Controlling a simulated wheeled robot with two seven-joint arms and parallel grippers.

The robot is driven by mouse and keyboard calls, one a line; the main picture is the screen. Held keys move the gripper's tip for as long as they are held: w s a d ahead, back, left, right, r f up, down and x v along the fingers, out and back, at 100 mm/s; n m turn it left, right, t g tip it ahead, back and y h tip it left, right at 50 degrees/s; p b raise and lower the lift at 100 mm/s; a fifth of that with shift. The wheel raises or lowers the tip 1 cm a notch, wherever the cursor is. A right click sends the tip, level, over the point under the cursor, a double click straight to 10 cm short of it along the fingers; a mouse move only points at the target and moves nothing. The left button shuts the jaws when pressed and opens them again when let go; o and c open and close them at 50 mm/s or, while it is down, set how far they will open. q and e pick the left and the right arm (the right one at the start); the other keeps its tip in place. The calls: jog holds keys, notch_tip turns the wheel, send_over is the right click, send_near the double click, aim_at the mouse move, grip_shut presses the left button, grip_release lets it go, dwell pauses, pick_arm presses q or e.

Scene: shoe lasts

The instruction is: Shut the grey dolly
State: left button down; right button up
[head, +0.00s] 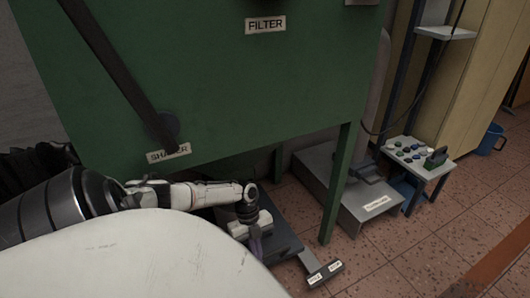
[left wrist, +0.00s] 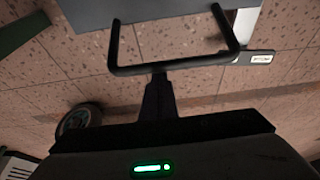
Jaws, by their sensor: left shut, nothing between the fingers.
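The grey dolly (head: 285,240) appears to be the low dark-grey body under the green cabinet in the head view. In the left wrist view a grey panel (left wrist: 190,12) at the top carries a black U-shaped handle (left wrist: 200,62). My left gripper (left wrist: 160,78) is shut and empty. Its fingertips meet the middle of the handle's bar in the picture; I cannot tell whether they touch it. In the head view my left gripper (head: 254,240) points down over the dolly, and my arm hides part of it. My right gripper is in neither view.
A green cabinet (head: 220,80) stands above on green legs (head: 340,180). A labelled pedal (head: 325,273) lies on the tiled floor. A grey machine (head: 350,195), a small table (head: 420,160) and a blue bucket (head: 491,139) are to the right. Floor at lower right is clear.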

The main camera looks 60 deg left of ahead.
pick_arm(q)
jog(key=a, duration=0.3)
jog(key=shift+w+a, duration=0.3)
jog(key=shift+a, duration=0.1)
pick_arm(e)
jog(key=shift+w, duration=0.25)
